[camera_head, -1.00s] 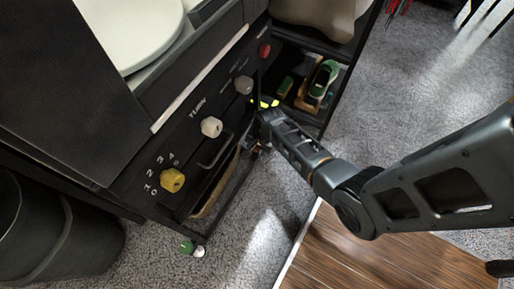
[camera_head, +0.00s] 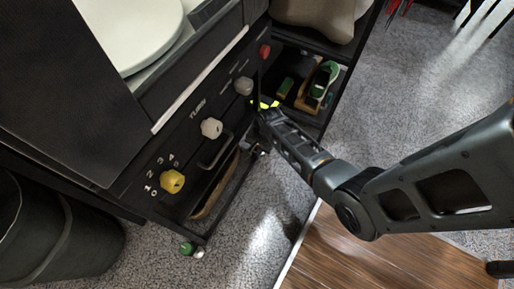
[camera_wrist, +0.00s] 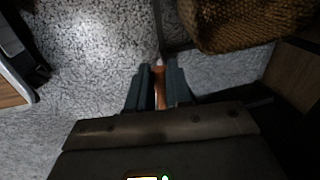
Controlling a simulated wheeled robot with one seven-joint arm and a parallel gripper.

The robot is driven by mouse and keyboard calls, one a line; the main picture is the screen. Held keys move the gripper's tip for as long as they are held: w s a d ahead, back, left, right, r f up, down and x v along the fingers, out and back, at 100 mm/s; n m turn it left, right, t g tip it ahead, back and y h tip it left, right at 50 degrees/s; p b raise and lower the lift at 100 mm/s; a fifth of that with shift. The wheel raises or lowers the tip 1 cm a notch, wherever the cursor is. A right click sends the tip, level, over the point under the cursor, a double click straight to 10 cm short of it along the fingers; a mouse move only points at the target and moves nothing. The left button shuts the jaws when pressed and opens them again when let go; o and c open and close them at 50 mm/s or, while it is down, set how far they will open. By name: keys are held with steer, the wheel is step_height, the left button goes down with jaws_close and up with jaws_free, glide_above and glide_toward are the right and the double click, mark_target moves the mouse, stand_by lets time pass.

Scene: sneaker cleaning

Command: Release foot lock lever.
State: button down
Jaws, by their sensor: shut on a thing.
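My gripper shows in the wrist view (camera_wrist: 160,82) with its two dark fingers closed on an orange-brown, lever-like piece (camera_wrist: 160,97). The piece sits between the fingers, above the grey carpet. I take it for the foot lock lever, but its far end and mounting are unclear. In the head view my arm reaches to the lower right front of the black cart (camera_head: 140,115), and the fingertips are hidden there. A green piece (camera_head: 187,248) beside a white wheel-like part shows at the cart's near lower corner.
The cart front carries a yellow knob (camera_head: 172,182), a white knob (camera_head: 211,128), a grey knob (camera_head: 243,85) and a red knob (camera_head: 264,51). A shelf with brushes (camera_head: 322,82) is behind my wrist. A dark bin (camera_head: 60,245) stands left. Carpet (camera_head: 245,225) is clear in front.

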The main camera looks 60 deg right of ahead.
steer(key=shift+s+r, duration=0.1)
steer(key=shift+s, duration=0.05)
steer(key=shift+r+y+p, duration=0.35)
steer(key=shift+y+p, duration=0.15)
steer(key=shift+p, duration=0.15)
steer(key=shift+f, duration=0.1)
steer(key=c, duration=1)
jaws_free()
steer(key=shift+c, duration=0.2)
steer(key=p+v, duration=0.3)
steer(key=v, duration=0.4)
steer(key=shift+r, duration=0.45)
